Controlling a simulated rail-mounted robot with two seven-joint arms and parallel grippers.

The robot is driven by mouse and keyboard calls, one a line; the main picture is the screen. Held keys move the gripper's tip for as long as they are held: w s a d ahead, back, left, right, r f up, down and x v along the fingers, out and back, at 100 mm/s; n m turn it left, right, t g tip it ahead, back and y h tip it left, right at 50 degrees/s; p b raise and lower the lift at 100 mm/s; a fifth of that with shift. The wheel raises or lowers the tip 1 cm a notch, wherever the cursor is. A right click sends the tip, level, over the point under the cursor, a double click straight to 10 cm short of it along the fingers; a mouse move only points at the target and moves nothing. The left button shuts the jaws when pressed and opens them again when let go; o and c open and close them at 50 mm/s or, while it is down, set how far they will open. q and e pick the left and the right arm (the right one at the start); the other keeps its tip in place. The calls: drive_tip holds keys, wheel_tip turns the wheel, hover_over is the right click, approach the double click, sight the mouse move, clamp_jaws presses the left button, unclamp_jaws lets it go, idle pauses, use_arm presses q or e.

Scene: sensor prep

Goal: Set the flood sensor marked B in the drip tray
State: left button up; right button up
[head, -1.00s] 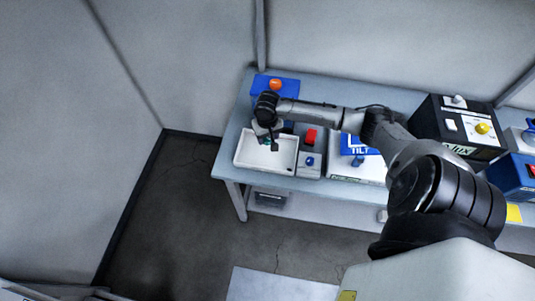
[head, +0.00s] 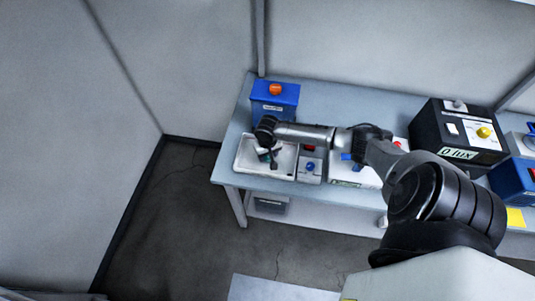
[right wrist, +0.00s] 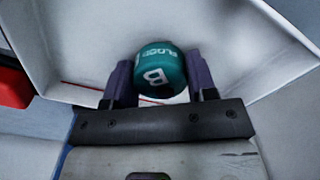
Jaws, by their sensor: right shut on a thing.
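The flood sensor is a round teal piece (right wrist: 158,72) with a white B and "FLOOD" lettering, shown in the right wrist view. My right gripper (right wrist: 157,84) is shut on it, one purple finger at each side. The white drip tray (head: 240,163) stands at the left end of the bench in the head view, and its pale inside (right wrist: 95,35) fills much of the wrist view. In the head view, my right gripper (head: 270,160) points down inside the tray's outline. I cannot tell whether the sensor touches the tray floor. My left gripper is not in view.
A blue box with an orange knob (head: 275,93) stands behind the tray. A grey box with a blue button (head: 310,167) stands just right of it. A black box with a yellow knob (head: 460,132) and a blue box (head: 515,178) stand farther right.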

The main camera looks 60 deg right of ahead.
drive_tip(key=o, duration=0.9)
drive_tip(key=shift+f, duration=0.1)
drive_tip(key=shift+o, duration=0.2)
wheel_tip(320, 180, up, 11)
drive_tip(key=p, duration=0.1)
drive_tip(key=s+a+f+n, duration=0.2)
drive_tip(key=s+a, duration=0.1)
drive_tip(key=a, duration=0.3)
drive_tip(key=s+a+f+n+t+y, duration=0.1)
drive_tip(key=s+a+n, duration=0.25)
drive_tip(key=a, duration=0.35)
drive_tip(key=s+a+f+n, duration=0.2)
drive_tip(key=s+a, duration=0.2)
drive_tip(key=a, duration=0.2)
drive_tip(key=s+a+r+n+t, duration=0.2)
drive_tip(key=s+a+r, duration=0.4)
drive_tip(key=s+a, duration=0.1)
drive_tip(key=shift+s+a+t+h, duration=0.15)
drive_tip(key=shift+s+t+h, duration=0.2)
drive_tip(key=shift+s, duration=0.5)
